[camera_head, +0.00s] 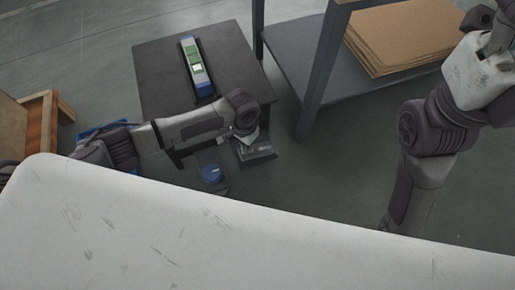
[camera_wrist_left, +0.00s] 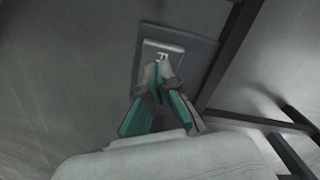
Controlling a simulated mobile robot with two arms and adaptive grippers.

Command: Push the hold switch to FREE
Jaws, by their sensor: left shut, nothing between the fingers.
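The hold switch (camera_wrist_left: 164,49) shows in the left wrist view as a pale raised plate with a dark F-like mark, on a larger grey backing plate (camera_wrist_left: 199,53). My left gripper (camera_wrist_left: 160,73) is shut and empty, its teal-sided fingers pointing at the lower part of the switch. The fingertips overlap its lower edge; I cannot tell whether they touch. They hide that part and any lettering there. In the head view my left gripper (camera_head: 259,150) is over a dark plate beside the table's front edge.
A dark table (camera_head: 158,70) carries a long blue-ended unit (camera_head: 189,47) with green and white panels. A shelf frame (camera_head: 322,75) with brown boards (camera_head: 405,35) stands to the right. Open floor lies between.

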